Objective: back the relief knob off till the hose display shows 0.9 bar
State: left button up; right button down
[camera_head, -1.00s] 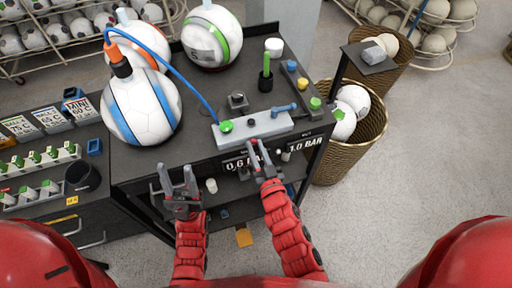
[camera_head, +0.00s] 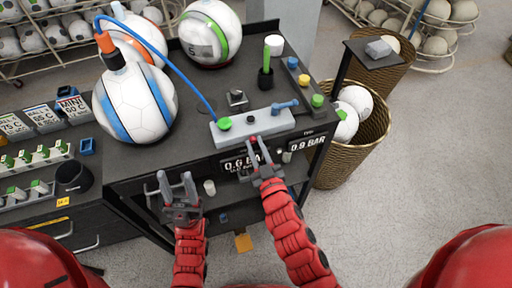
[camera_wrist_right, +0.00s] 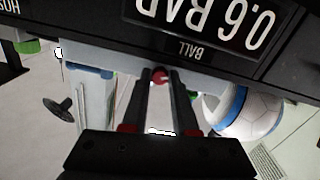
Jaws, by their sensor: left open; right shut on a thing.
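The grey valve block (camera_head: 265,124) sits at the front edge of the black bench. My right gripper (camera_head: 254,148) is at its front, shut on a small red knob (camera_wrist_right: 160,76), which shows between the fingertips in the right wrist view. The right display (camera_head: 308,143) reads 0.9 BAR; part of a "HOS" label shows in the wrist view. The left display (camera_head: 243,163) reads 0.6 BAR and also shows upside down in the wrist view (camera_wrist_right: 215,18), labelled BALL. My left gripper (camera_head: 177,188) is open and empty, in front of the bench to the left.
A blue hose (camera_head: 180,65) runs from the block to a blue-striped ball (camera_head: 135,105) on the bench. A blue lever (camera_head: 285,105) and a green fitting (camera_head: 225,123) sit on the block. A wicker basket (camera_head: 345,160) of balls stands right of the bench.

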jog(key=c, duration=0.7)
grip_release()
jog(key=shift+p+v, duration=2)
jog(key=shift+v, duration=6.7)
